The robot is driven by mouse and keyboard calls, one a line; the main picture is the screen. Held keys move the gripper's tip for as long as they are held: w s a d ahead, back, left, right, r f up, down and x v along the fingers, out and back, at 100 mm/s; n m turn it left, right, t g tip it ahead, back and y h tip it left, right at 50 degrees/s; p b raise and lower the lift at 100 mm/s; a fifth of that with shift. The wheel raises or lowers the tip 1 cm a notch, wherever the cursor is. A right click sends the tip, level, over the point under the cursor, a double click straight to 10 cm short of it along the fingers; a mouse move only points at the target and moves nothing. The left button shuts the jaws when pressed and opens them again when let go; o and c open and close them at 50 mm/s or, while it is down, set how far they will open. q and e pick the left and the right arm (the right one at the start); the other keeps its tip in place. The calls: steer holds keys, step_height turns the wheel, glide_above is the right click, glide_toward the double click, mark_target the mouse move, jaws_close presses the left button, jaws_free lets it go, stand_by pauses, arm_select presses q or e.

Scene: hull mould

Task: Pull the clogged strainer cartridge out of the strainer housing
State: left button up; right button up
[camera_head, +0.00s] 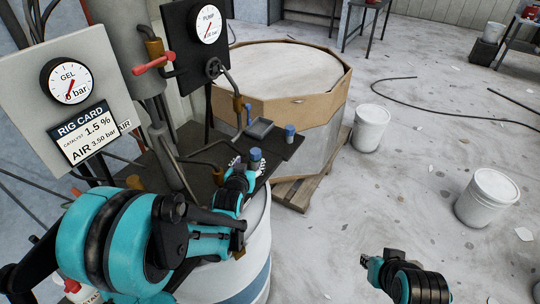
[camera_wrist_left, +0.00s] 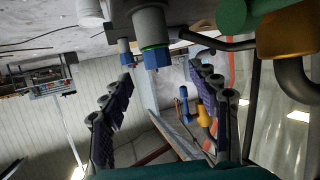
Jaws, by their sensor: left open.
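My left gripper (camera_head: 250,168) is over the dark bench plate, next to a grey fitting with a blue top (camera_head: 255,155). In the left wrist view the two fingers stand apart with a gap between them (camera_wrist_left: 160,105). A grey cylinder with a green ring and a blue hex end (camera_wrist_left: 156,48) shows beyond the gap, not gripped. I cannot tell for certain which part is the strainer housing or the cartridge. A second blue-topped grey fitting (camera_head: 290,133) stands at the plate's right end. My right gripper (camera_head: 370,263) is low at the right, away from the bench.
A dark shallow tray (camera_head: 260,128) sits on the plate. Gauge panels, pipes and a red-handled valve (camera_head: 153,64) crowd the left. A white-blue drum (camera_head: 250,250) stands below. A wooden-sided octagonal container (camera_head: 310,105) is behind. White buckets (camera_head: 370,128) stand on the open floor.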

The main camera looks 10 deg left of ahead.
mark_target(254, 155)
arm_select(q)
steer(key=shift+w+d+f, duration=0.15)
steer(key=shift+w+f, duration=0.15)
steer(key=shift+w, duration=0.4)
steer(key=b+x, duration=0.2)
steer(key=x, duration=0.5)
steer(key=shift+d+r, duration=0.1)
steer(key=shift+r, duration=0.2)
steer(key=c, duration=1.3)
